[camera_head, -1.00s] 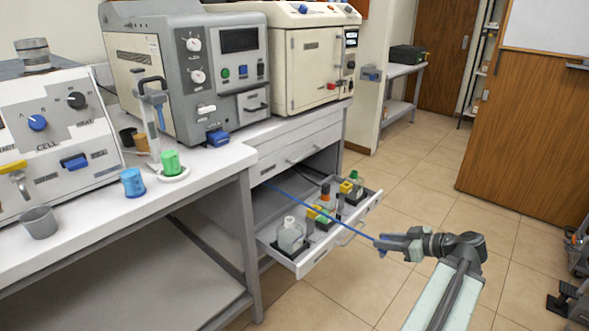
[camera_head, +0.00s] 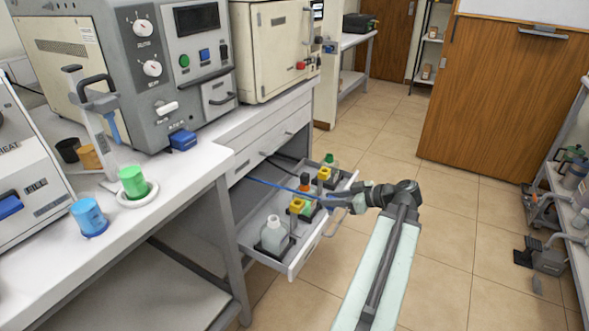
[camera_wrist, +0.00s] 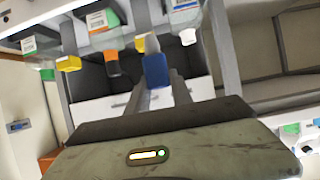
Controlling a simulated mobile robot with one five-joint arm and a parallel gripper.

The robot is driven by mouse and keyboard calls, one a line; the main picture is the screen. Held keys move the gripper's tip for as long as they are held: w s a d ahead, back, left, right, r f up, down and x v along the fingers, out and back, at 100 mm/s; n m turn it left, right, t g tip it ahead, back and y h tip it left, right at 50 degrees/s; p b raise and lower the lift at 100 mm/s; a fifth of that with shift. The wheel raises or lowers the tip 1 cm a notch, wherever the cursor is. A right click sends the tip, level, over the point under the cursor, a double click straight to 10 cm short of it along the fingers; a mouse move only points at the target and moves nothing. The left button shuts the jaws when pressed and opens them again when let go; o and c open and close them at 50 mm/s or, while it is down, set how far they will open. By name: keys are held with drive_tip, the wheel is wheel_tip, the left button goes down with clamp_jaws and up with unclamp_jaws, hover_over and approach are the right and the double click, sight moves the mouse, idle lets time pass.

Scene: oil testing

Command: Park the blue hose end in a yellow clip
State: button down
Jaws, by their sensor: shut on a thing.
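My gripper (camera_head: 338,201) is over the front edge of the open drawer, shut on the blue hose end (camera_wrist: 156,70). The wrist view shows this blue end between my two fingers. The blue hose (camera_head: 272,184) stretches from the cabinet across the drawer to my gripper. One yellow clip (camera_head: 297,206) stands in the drawer near the front bottle. A second yellow clip (camera_head: 324,173) stands farther back. The held end appears apart from both clips; my gripper hides its tip in the head view.
The open drawer (camera_head: 311,244) holds several bottles, including a white-capped one (camera_head: 274,236) and a green-capped one (camera_head: 330,162). A white bench (camera_head: 190,180) with a green cup (camera_head: 133,181) and blue cup (camera_head: 89,217) is to the left.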

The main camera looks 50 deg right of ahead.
drive_tip(key=w+r+p, duration=0.4)
drive_tip(key=w, duration=1)
drive_tip(key=f+b, duration=0.1)
drive_tip(key=b, duration=0.1)
drive_tip(key=f+b, duration=0.4)
drive_tip(key=shift+a+f, duration=0.25)
drive_tip(key=shift+a, duration=0.1)
drive_tip(key=shift+f+b, duration=0.45)
drive_tip(key=shift+b, duration=0.2)
drive_tip(key=shift+f+b, duration=0.5)
drive_tip(key=shift+f, duration=0.05)
drive_tip(key=shift+f, duration=0.15)
idle(0.5)
drive_tip(key=shift+f+b, duration=0.7)
drive_tip(key=shift+b, duration=0.2)
